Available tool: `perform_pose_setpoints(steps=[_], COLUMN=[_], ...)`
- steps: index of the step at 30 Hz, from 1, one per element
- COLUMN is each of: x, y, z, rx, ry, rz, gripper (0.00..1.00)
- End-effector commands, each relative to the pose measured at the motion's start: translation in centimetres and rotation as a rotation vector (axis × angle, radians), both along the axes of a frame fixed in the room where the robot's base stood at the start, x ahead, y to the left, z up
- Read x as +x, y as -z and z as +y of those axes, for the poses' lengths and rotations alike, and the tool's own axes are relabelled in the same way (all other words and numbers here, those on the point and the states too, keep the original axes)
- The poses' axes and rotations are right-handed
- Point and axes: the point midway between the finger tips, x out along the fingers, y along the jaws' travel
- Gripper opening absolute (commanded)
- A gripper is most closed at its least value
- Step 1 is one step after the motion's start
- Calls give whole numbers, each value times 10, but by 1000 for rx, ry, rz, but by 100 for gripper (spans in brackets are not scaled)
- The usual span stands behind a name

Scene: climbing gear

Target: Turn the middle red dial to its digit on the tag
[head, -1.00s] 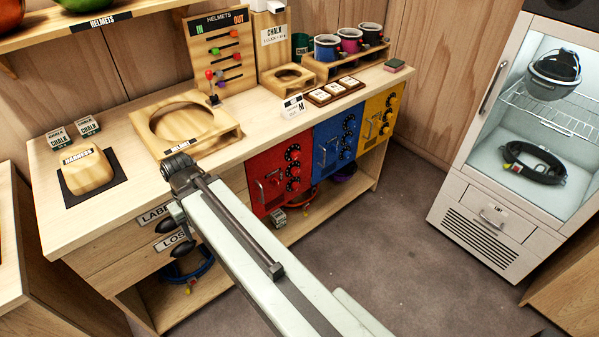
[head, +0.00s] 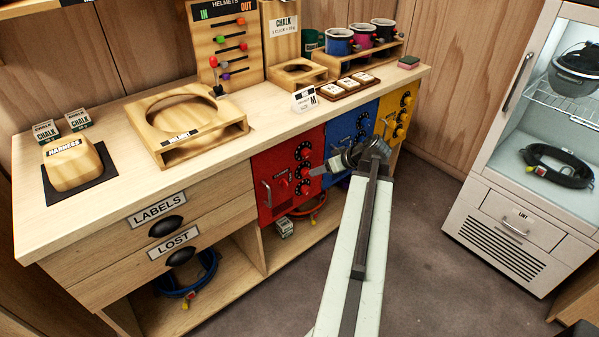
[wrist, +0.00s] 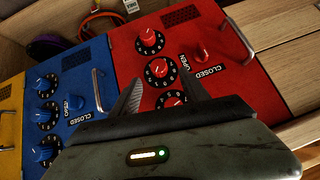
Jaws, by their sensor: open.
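The red locker door (head: 268,170) carries three red dials on black number rings, one above another. The middle red dial (head: 304,169) is just left of my gripper (head: 322,168) in the head view. The lowest dial in that picture (wrist: 172,99) is partly hidden by my gripper. The white tag (head: 305,100) stands on the counter; its small print is unreadable.
A red lever (wrist: 202,55) by OPEN and CLOSED marks and a metal handle (head: 266,193) are also on the red door. The blue door (head: 345,135) and yellow door (head: 393,117) stand beside it. Open floor (head: 440,240) lies in front.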

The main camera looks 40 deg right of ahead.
Motion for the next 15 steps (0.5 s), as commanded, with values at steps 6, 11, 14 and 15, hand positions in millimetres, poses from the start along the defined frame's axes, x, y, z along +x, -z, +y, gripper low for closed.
perform_pose_setpoints(steps=[6,11,14,15], x=[3,18,33,38], y=[3,18,33,38], z=[-2,1,4,4], rx=[-2,-2,-2,-2], ry=[-3,-10,-13,-14], rz=[-3,-2,-3,-2], gripper=[53,53,53,53])
